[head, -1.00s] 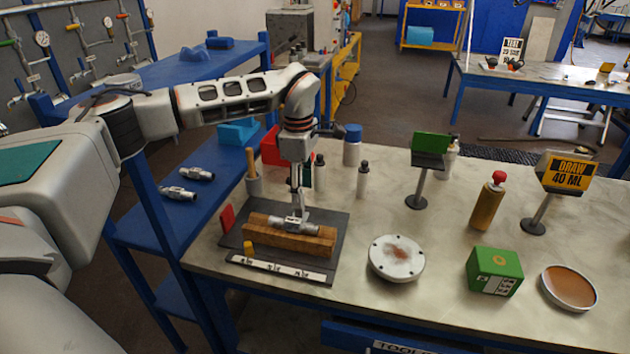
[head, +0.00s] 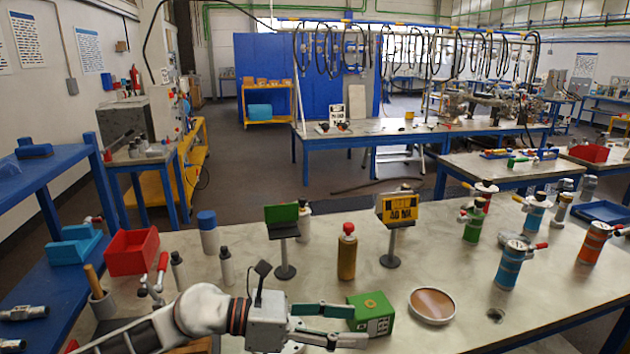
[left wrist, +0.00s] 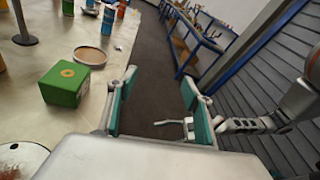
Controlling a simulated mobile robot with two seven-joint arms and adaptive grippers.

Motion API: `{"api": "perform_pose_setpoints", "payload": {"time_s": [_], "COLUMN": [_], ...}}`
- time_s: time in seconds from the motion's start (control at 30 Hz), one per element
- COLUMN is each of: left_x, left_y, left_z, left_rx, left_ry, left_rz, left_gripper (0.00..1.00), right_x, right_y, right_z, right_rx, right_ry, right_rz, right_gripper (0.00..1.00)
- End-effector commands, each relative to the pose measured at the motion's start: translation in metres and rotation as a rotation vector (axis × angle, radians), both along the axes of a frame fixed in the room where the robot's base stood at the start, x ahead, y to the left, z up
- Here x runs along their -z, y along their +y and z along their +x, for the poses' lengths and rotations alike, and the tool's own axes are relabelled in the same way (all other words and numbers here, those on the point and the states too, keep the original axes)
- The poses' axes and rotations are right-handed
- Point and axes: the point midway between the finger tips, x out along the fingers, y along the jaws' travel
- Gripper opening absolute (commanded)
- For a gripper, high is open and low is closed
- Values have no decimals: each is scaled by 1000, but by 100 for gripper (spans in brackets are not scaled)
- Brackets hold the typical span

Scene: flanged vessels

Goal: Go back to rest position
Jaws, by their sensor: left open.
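My left gripper (head: 358,326) reaches in low at the front of the head view, pointing right. Its two fingers are apart, and in that view they overlap the left side of a green box (head: 374,311). In the left wrist view my left gripper (left wrist: 160,108) is open with teal pads, and only floor shows between them, so it is empty. The green box (left wrist: 65,84) stands left of the fingers there, apart from them. A grey jointed arm, which looks like my right one, enters that view from the right; its gripper (left wrist: 176,126) is small and partly hidden.
The bench (head: 330,265) bears a round brown-topped dish (head: 432,304), an amber bottle with red cap (head: 347,255), a yellow sign (head: 399,208) and a green sign (head: 282,218). A red bin (head: 132,251) is at left. Several valves stand at right. Floor lies right of the bench in the wrist view.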

Motion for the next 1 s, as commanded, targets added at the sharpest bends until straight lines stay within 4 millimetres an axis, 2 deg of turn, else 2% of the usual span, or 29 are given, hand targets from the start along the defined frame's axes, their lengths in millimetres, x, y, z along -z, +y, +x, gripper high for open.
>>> {"api": "perform_pose_setpoints", "payload": {"time_s": [0.07, 0.17, 0.27, 0.3, 0.37, 0.43, 0.57, 0.6, 0.67, 0.8, 0.9, 1.0], "left_x": [-31, -68, -93, -99, -101, -96, -60, -44, -18, 48, 92, 126], "left_y": [-13, -8, 15, 29, 54, 89, 161, 184, 216, 282, 322, 349], "left_z": [-6, 2, 18, 26, 38, 50, 63, 63, 58, 30, -2, -34], "left_rx": [-78, -205, -352, -417, -518, -644, -901, -986, -1111, -1393, -1591, -1751], "left_ry": [90, 217, 360, 422, 516, 629, 838, 900, 986, 1159, 1257, 1326], "left_rz": [-191, -420, -636, -717, -833, -962, -1171, -1228, -1301, -1432, -1495, -1533], "left_gripper": [50, 50, 50, 50, 50, 50, 50, 50, 50, 50, 50, 50], "right_x": [0, 0, 0, 0, 0, 0, 0, 0, 0, 0, 0, 0], "right_y": [0, 0, 0, 0, 0, 0, 0, 0, 0, 0, 0, 0], "right_z": [0, 0, 0, 0, 0, 0, 0, 0, 0, 0, 0, 0], "right_rx": [0, 0, 0, 0, 0, 0, 0, 0, 0, 0, 0, 0], "right_ry": [0, 1, 1, 1, 1, 1, 1, 1, 1, 1, 1, 1], "right_rz": [0, 0, 0, 0, 0, 0, 0, 0, 0, 0, -1, -1], "right_gripper": [51, 51, 51, 51, 51, 51, 51, 51, 51, 51, 51, 51]}}
